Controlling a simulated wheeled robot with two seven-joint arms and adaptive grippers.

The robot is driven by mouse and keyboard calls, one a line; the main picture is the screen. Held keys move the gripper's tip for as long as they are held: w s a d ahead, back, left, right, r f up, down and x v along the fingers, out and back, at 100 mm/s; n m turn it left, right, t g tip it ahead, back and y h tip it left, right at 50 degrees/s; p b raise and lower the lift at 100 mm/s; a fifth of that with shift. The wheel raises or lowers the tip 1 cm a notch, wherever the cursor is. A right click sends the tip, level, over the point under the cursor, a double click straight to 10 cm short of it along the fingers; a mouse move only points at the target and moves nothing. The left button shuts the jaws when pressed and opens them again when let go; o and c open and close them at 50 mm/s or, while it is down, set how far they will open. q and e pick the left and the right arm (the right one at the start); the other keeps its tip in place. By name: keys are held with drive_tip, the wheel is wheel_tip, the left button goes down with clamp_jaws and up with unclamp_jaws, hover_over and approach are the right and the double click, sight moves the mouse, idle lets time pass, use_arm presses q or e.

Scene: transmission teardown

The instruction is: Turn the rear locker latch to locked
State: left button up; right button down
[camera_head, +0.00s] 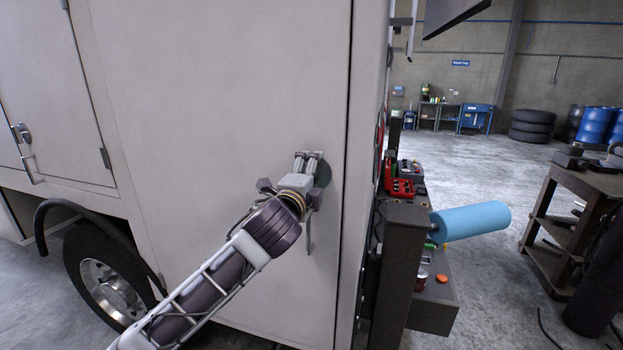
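The rear locker latch (323,173) shows as a dark green round plate on the pale truck body panel (220,110), near its right edge. A thin metal handle (310,238) hangs down below it. My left gripper (309,163) is at the latch, and its arm reaches up from the lower left. The gripper covers most of the latch, so how the latch is turned cannot be told. Its fingers lie close together in front of the plate; whether they grip any part is hidden. My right gripper is not in view.
Another door latch (21,133) is on the door at the far left. A truck wheel (112,288) is below. To the right are a rear shelf with red tools (400,187), a blue roll (472,221) sticking out, and a wooden bench (580,180). Open floor lies beyond.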

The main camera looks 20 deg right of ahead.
use_arm(q)
drive_tip(key=v, duration=1.2)
idle(0.6)
drive_tip(key=shift+w+f, duration=0.1)
drive_tip(key=shift+w, duration=0.05)
